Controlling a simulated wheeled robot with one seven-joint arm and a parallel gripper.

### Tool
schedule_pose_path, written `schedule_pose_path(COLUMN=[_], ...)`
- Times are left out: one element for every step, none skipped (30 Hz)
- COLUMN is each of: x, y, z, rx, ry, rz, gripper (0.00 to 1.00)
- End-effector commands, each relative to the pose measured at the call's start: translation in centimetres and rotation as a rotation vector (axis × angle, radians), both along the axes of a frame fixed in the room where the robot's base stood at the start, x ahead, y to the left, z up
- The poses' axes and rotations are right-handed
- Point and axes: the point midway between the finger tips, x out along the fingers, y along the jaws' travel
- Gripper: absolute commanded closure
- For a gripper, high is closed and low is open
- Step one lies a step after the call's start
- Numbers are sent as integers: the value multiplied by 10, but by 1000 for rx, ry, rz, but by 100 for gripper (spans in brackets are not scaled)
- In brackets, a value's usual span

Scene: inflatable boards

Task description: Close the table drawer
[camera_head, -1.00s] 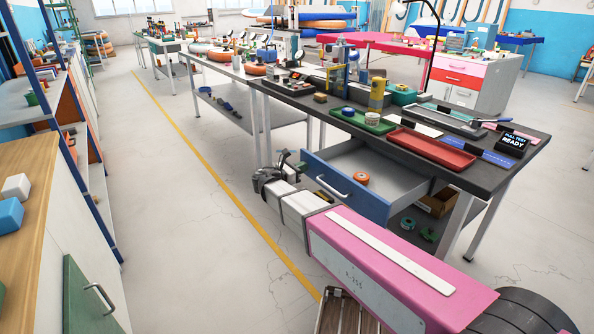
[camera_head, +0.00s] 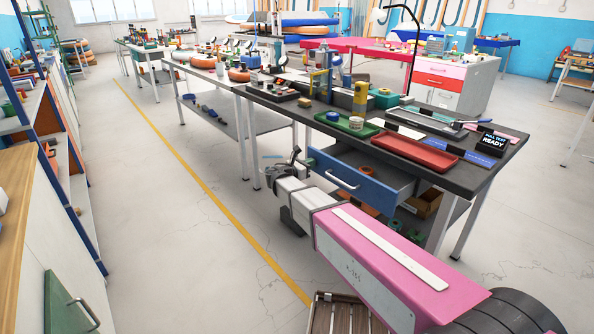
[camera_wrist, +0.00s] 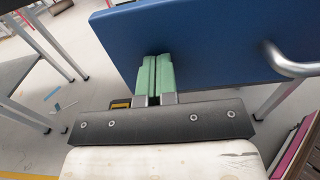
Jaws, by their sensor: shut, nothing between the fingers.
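The blue table drawer (camera_head: 356,181) stands partly pulled out from under the dark table top (camera_head: 468,179). Its grey handle (camera_head: 342,180) is on the blue front. In the wrist view the drawer front (camera_wrist: 215,42) fills the upper part, with the handle (camera_wrist: 290,62) at the right. My gripper (camera_wrist: 153,62) is shut and empty, its green fingertips at the lower left part of the drawer front, left of the handle. They look very close to it or touching; I cannot tell which. In the head view my gripper (camera_head: 306,160) is by the drawer's left end.
A cardboard box (camera_head: 420,204) sits below the drawer. A wooden slatted thing (camera_head: 340,314) is at the bottom. The floor left of the table is clear.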

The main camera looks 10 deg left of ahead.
Motion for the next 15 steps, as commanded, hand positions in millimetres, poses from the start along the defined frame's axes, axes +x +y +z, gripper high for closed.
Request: schedule_pose_path(x=[14,20,29,35,41,49,54,60,67,72,76,82,86,90,95], y=[-10,-16,-23,-28,-33,-40,-45,-49,-55,-59,-63,-68,-72,-75,-79], z=[0,0,-1,-1,-1,-1,-1,-1,-1,-1,-1,-1,0,-1,0], rx=[0,0,1,1,1,1,1,0,0,0,0,0,0,0,0], ry=[0,0,1,1,1,1,1,0,0,0,0,0,0,0,0], rz=[-3,-3,-3,-3,-3,-3,-2,-2,-2,-2,-1,-1,-1,-1,-1], gripper=[100,100,100,100,100,100,100,100,100,100,100,100,100,100,100])
